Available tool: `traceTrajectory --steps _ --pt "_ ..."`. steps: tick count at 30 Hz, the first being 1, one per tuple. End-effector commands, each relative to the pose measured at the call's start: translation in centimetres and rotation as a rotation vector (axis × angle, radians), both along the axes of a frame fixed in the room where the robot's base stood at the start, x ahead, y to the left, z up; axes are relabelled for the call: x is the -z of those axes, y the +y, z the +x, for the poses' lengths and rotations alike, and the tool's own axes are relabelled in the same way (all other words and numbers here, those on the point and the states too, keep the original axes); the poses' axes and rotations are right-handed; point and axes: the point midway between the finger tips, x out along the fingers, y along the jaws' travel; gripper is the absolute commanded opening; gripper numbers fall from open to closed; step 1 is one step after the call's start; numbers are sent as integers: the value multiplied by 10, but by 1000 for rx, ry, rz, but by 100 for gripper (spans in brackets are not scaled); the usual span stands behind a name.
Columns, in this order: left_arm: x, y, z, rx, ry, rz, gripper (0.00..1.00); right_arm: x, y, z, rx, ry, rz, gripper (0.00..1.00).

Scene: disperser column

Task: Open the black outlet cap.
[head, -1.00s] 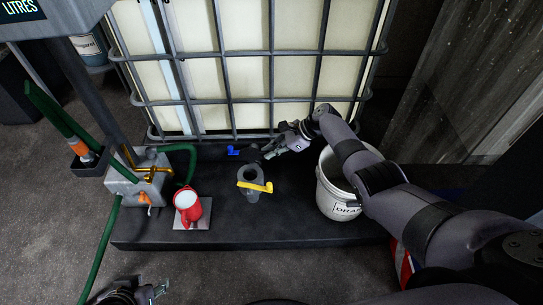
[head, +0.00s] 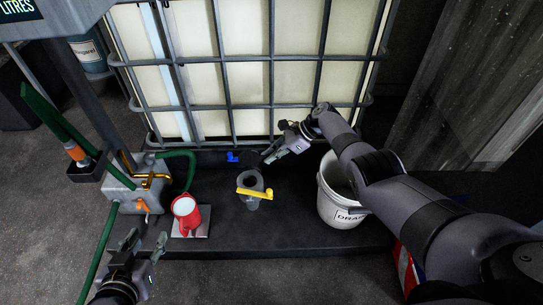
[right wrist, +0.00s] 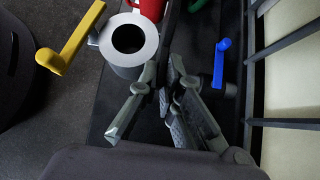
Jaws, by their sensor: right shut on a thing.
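The black outlet cap (right wrist: 174,30) shows in the right wrist view as a thin dark edge running up from between my right gripper's (right wrist: 163,80) fingers. In the head view the cap is a small dark shape, hard to make out against the black platform. My right gripper (head: 268,158) is shut on it, just behind the grey outlet (head: 246,179). The outlet's round dark mouth (right wrist: 128,40) shows in the right wrist view, beside the fingers and apart from them. My left gripper (head: 146,243) is open and empty at the platform's front left.
A yellow lever (head: 256,193) crosses the outlet. A blue handle (head: 233,156) stands behind it by the caged tank (head: 250,98). A white bucket (head: 336,205) stands right, beneath my right arm.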

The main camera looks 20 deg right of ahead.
Motion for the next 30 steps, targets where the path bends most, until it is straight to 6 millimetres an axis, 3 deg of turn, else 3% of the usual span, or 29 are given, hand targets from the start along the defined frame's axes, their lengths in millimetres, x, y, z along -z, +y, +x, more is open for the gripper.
traceTrajectory --steps 11,23,30 --pt "0 0 0 0 1 0 40 1 0 0 0 0 -1 27" --pt "0 0 0 0 3 1 40 -2 -4 0 1 -2 -1 27" --pt "0 0 0 0 3 1 40 -22 -23 -5 0 -4 -3 27"
